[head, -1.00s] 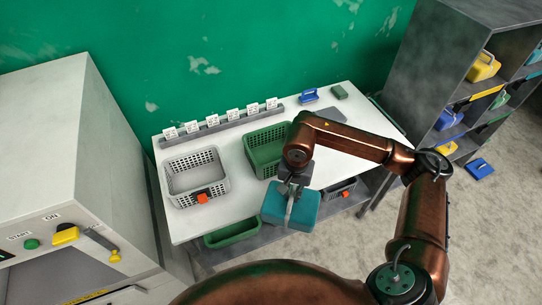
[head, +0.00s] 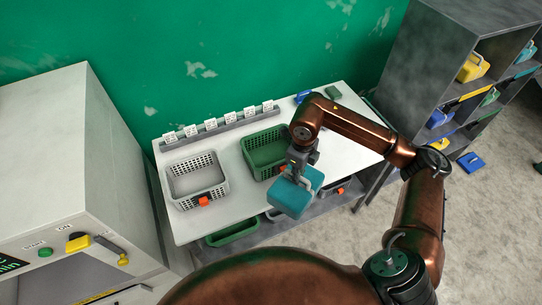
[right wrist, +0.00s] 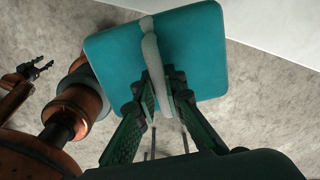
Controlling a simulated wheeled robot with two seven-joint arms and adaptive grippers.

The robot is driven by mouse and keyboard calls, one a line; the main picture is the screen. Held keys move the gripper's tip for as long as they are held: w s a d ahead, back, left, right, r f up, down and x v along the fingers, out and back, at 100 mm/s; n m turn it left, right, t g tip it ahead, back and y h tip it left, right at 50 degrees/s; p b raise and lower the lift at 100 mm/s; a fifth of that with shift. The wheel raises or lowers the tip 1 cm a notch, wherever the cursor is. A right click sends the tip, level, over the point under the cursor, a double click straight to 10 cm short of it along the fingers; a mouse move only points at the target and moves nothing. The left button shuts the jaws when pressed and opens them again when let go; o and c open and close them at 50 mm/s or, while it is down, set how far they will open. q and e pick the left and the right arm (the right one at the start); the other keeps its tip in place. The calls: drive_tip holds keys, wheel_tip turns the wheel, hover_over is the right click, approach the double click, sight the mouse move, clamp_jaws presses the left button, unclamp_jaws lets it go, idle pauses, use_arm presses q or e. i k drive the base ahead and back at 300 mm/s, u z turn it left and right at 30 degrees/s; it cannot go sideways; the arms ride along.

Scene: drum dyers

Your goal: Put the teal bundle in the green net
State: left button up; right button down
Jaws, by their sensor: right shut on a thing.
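The teal bundle (head: 291,198) is a soft-edged block with a grey handle strap. My right gripper (head: 299,176) is shut on that strap and holds the bundle tilted, in front of the table's front edge. In the right wrist view the bundle (right wrist: 205,45) hangs from the strap between the fingers (right wrist: 162,105). The green net (head: 247,155), an open basket with perforated walls, stands on the white table, behind and left of the bundle. It looks empty, its right front corner partly hidden by my arm. My left gripper (right wrist: 40,67) shows small in the right wrist view, fingers apart and empty.
A grey basket (head: 193,183) with an orange tag stands left of the green one on the table (head: 185,228). A row of white cards (head: 211,125) lines the back. A green bin (head: 232,233) sits below. Shelving (head: 440,75) stands right, a machine (head: 60,150) left.

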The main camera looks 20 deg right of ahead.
sight(272, 158)
drive_tip(key=i, duration=0.95)
